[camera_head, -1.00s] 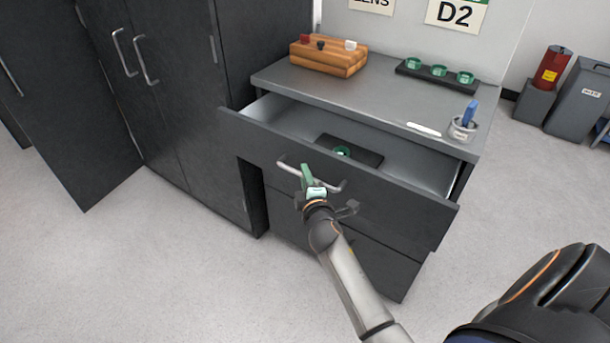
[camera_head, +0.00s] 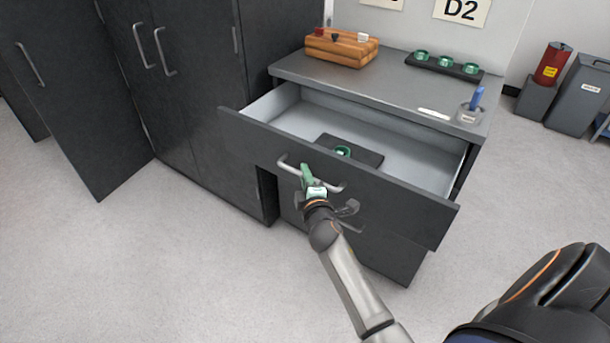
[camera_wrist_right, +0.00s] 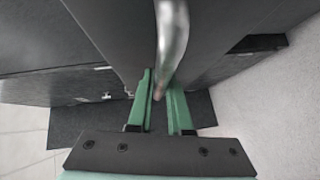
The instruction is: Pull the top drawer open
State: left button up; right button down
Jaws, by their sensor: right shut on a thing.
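The top drawer (camera_head: 400,200) of the dark grey cabinet is pulled well out, and its pale inside shows. Its silver bar handle (camera_head: 331,187) is on the front panel. My right gripper (camera_head: 307,176) is shut on this handle, with its green fingers on either side of the bar. In the right wrist view the handle (camera_wrist_right: 172,40) runs down between the green fingertips (camera_wrist_right: 160,85). The finger ends are partly hidden by the handle. My left gripper does not show.
In the drawer lies a black tray (camera_head: 365,158) with a green ring (camera_head: 343,151). On the cabinet top (camera_head: 385,85) stand an orange-brown block (camera_head: 340,50), a dark rack (camera_head: 470,73) with green rings, and a cup (camera_head: 468,115) holding a blue item. Tall dark cupboards (camera_head: 190,110) stand left.

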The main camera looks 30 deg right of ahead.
jog(key=c, duration=0.8)
grip_release()
jog(key=shift+c, duration=0.2)
